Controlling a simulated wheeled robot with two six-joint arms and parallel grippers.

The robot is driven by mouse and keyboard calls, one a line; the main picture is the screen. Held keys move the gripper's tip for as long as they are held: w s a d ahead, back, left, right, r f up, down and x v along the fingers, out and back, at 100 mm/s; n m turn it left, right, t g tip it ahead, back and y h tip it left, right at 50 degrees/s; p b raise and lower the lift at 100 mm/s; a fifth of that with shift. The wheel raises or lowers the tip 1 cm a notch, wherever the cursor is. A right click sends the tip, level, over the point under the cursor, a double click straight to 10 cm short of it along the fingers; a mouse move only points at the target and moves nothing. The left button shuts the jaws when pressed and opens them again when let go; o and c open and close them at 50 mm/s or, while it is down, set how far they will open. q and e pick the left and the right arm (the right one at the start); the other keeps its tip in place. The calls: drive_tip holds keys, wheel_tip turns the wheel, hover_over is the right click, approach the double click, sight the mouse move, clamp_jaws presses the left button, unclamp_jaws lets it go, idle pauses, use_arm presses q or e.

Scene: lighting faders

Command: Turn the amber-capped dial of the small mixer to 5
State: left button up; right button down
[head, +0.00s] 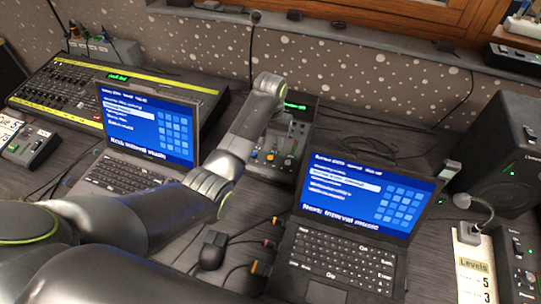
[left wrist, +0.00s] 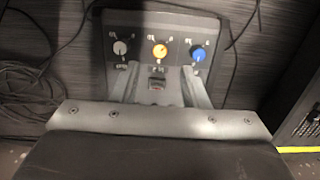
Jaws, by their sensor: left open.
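The small mixer (head: 299,132) stands between the two laptops in the head view, partly covered by my left arm. In the left wrist view its dark panel (left wrist: 177,22) carries a row of three dials: grey-capped (left wrist: 120,47), amber-capped (left wrist: 160,51) and blue-capped (left wrist: 197,53). The amber-capped dial also shows as a small orange spot in the head view (head: 270,157). My left gripper (left wrist: 160,72) is open, its fingers apart on either side below the amber dial, with nothing between them touching it. The dial numbers are too small to read. My right gripper is not visible.
A laptop (head: 150,125) stands left and another (head: 345,250) right of the mixer. A large mixing desk (head: 205,95) lies behind at left. A speaker (head: 505,150) and a "Levels" card (head: 473,268) are at right. Loose cables lie around the mixer.

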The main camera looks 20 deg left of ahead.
sight(270, 157)
use_arm(q)
wheel_tip(270, 157, down, 7)
drive_tip(key=shift+r, duration=0.15)
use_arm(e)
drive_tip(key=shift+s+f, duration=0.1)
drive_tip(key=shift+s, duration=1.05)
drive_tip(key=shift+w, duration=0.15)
use_arm(q)
clamp_jaws()
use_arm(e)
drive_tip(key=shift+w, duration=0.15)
